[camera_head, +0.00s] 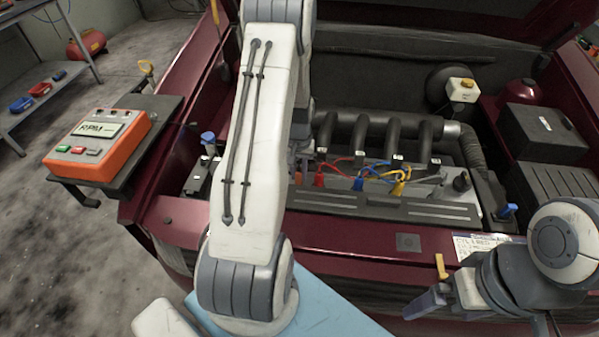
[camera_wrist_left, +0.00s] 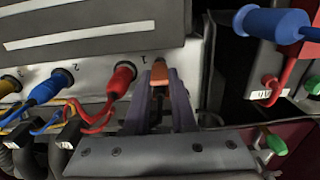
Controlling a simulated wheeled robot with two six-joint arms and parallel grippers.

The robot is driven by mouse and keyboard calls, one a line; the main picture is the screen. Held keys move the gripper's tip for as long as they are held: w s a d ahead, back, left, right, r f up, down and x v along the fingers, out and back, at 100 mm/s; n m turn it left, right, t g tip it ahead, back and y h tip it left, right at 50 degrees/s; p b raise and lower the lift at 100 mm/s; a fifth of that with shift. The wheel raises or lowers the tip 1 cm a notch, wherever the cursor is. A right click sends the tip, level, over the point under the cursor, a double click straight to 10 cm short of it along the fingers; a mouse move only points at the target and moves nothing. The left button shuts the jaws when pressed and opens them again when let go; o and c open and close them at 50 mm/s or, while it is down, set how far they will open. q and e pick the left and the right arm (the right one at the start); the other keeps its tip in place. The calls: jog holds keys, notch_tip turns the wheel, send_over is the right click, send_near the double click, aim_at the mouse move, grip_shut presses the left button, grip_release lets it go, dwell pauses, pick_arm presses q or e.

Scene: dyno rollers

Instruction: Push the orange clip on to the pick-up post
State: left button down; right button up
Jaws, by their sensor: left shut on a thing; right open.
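The orange clip (camera_wrist_left: 160,74) is held between the fingertips of my left gripper (camera_wrist_left: 161,90), beside the red plug boot (camera_wrist_left: 122,79) in the left wrist view. In the head view a little of the clip (camera_head: 298,177) shows at the edge of my left arm, left of the red boot (camera_head: 319,176). The arm hides most of my left gripper (camera_head: 302,160) there. I cannot make out the pick-up post or tell whether the clip touches it. My right gripper (camera_head: 435,286) is open at the lower right, in front of the engine bay.
Blue boots (camera_wrist_left: 47,88) and coloured leads crowd the engine beside the clip. A blue clamp (camera_wrist_left: 272,24) and a green-tipped part (camera_wrist_left: 276,144) sit to the right in the wrist view. The orange RPM meter (camera_head: 97,143) stands on a dark shelf at the left.

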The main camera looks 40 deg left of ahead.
pick_arm(q)
jog(key=shift+f, duration=0.55)
jog(key=c, duration=0.7)
grip_release()
jog(key=shift+o, duration=0.2)
